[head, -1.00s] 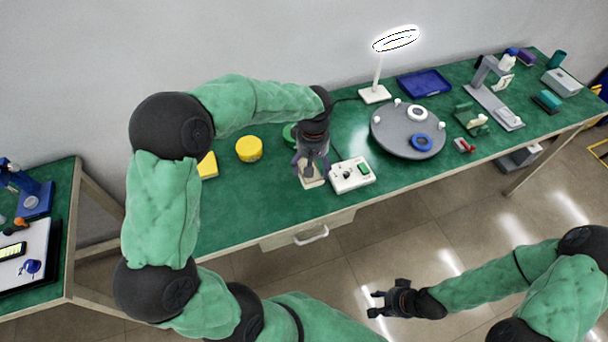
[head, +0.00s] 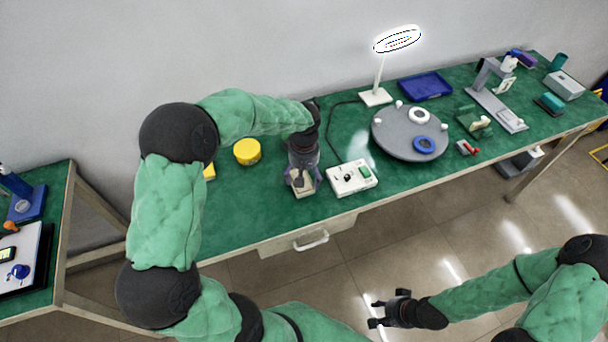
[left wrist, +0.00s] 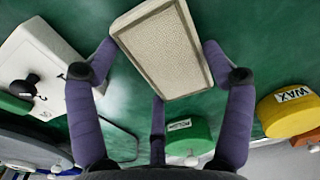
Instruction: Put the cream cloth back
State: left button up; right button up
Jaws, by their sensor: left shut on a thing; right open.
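The cream cloth is a flat, block-like cream pad (left wrist: 165,48) with a textured face, seen close in the left wrist view. It also shows in the head view (head: 304,189), under my left gripper (head: 301,181), near the table's front edge. The purple fingers of my left gripper (left wrist: 160,70) are shut on it from its sides. I cannot tell whether the pad touches the table. My right gripper (head: 376,312) is open and empty, over the floor in front of the table.
Just right of the pad is a white switch box (head: 352,186). A yellow WAX canister (head: 247,152) stands to the left. A green canister (left wrist: 188,138) shows in the left wrist view. A grey round turntable (head: 395,145) stands further right. The table's front left is clear.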

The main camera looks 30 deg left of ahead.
pick_arm(q)
jog(key=o, duration=0.9)
jog(key=shift+f, duration=0.1)
notch_tip(320, 180, up, 12)
jog(key=p, duration=0.4)
jog(key=shift+p, duration=0.4)
